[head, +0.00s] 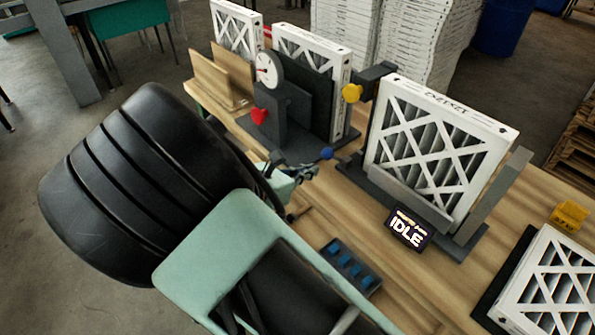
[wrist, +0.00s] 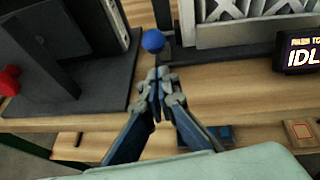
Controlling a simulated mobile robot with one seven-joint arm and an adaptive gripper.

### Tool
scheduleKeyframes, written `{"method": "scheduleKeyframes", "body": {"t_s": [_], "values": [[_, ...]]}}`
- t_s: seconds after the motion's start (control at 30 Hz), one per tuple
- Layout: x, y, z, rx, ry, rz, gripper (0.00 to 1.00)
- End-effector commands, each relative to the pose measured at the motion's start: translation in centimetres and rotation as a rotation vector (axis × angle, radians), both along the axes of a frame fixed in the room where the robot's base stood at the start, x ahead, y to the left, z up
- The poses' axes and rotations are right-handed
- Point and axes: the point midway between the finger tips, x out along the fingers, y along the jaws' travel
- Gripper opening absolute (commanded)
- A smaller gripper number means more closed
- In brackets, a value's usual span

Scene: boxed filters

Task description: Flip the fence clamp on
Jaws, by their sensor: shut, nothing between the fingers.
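A blue ball knob (head: 326,153) sits low at the front, between the dial-gauge stand and the filter stand; it also shows in the wrist view (wrist: 153,41). A yellow knob (head: 351,92) is on a dark block at the upper left of the filter stand. A red knob (head: 258,115) is on the gauge stand. No label shows which knob belongs to the fence clamp. My gripper (wrist: 160,78) is shut and empty, its tips just short of the blue knob and apparently not holding it. In the head view my arm partly hides the gripper.
A boxed filter (head: 437,150) stands upright in the grey filter stand, beside a display (head: 408,227) reading IDLE. The gauge (head: 268,70) and another filter (head: 310,50) stand to the left. A tray with blue pieces (head: 350,267) lies in front. Bare wood shows around the tray.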

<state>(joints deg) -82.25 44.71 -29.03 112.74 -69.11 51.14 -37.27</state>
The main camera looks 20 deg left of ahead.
Motion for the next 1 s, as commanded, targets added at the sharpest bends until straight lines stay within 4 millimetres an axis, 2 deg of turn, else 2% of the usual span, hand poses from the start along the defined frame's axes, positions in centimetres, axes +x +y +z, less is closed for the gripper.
{"method": "scheduleKeyframes", "body": {"t_s": [0.1, 0.23, 0.63, 1.0], "values": [[1.2, -0.5, 0.7, 0.001, 0.000, 0.000, 0.00], [1.9, -0.8, 0.9, 0.000, 0.001, 0.001, 0.00], [2.0, -0.9, 1.0, 0.001, 0.001, 0.001, 0.00], [2.4, -1.2, 1.8, 0.001, 0.001, 0.001, 0.00]]}}
